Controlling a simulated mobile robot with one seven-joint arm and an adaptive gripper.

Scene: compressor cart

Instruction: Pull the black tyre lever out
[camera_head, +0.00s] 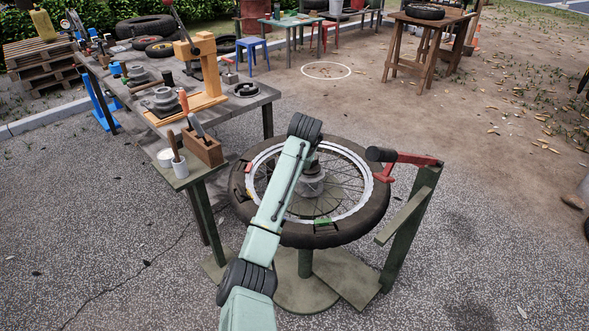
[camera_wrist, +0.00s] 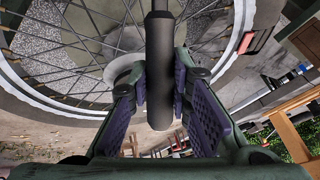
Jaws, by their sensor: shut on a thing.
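A wheel with a black tyre (camera_head: 345,232) and silver rim (camera_head: 262,153) lies flat on a green stand. In the wrist view, the pale rim (camera_wrist: 30,92) and its spokes show behind my fingers. My gripper (camera_wrist: 160,88) is shut on the black tyre lever (camera_wrist: 160,55), a dark round handle running from the top edge down between the purple finger pads. The lever's far end is out of view. In the head view my arm crosses over the wheel, and I cannot make out my gripper or the held lever there.
Small red, yellow and green pieces (camera_head: 322,222) sit at the tyre's edge. A red arm with a black roller (camera_head: 381,154) stands at the wheel's right. A workbench (camera_head: 255,98) with tools is behind left. A small stand with a wooden box (camera_head: 203,150) is nearer. Open ground lies right.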

